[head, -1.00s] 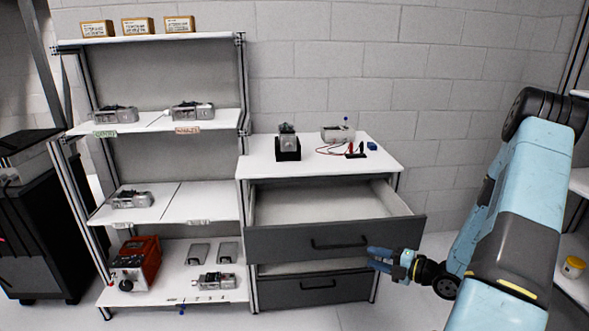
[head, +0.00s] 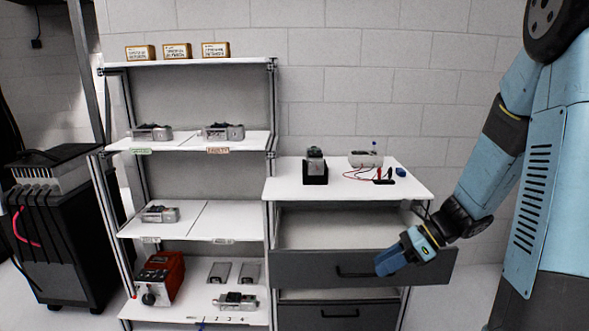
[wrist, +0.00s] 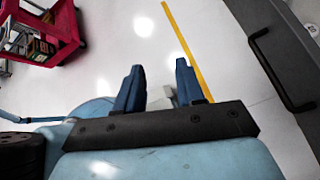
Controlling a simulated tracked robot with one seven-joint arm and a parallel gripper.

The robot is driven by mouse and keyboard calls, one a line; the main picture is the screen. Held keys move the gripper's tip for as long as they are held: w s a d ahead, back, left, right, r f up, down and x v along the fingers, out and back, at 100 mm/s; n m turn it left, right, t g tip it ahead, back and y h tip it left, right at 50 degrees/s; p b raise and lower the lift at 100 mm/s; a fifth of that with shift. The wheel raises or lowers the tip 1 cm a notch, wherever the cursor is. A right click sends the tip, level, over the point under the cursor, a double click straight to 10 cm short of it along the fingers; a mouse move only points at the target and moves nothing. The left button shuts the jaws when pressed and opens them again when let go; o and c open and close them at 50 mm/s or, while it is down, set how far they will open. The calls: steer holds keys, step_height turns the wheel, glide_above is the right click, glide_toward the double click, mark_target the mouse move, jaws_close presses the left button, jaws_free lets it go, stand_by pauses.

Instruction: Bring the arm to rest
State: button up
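My gripper (head: 392,262) is in front of the open upper drawer (head: 300,268) of the grey cabinet, near the right part of its front panel. In the wrist view its two blue fingers (wrist: 158,85) stand apart with nothing between them but floor behind. Whether the gripper touches the drawer front in the head view I cannot tell. The drawer is pulled out, and its visible inside looks empty. A drawer handle (wrist: 270,70) shows at the right of the wrist view, apart from the fingers.
A shelf rack (head: 200,235) with several servos stands left. A red cart (wrist: 50,35) and open floor show in the wrist view.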

steer(key=s+d+r+n+t+h, duration=0.1)
steer(key=s+r+n+t+h, duration=0.1)
steer(key=s+r+n+h, duration=0.3)
steer(key=s+d+r+n+t+h, duration=0.1)
steer(key=s+r+n+t+h, duration=0.2)
steer(key=s+r+n, duration=0.6)
step_height(320, 180, up, 5)
steer(key=n+h, duration=0.2)
steer(key=n, duration=0.6)
steer(key=shift+f, duration=0.2)
steer(key=shift+w, duration=0.1)
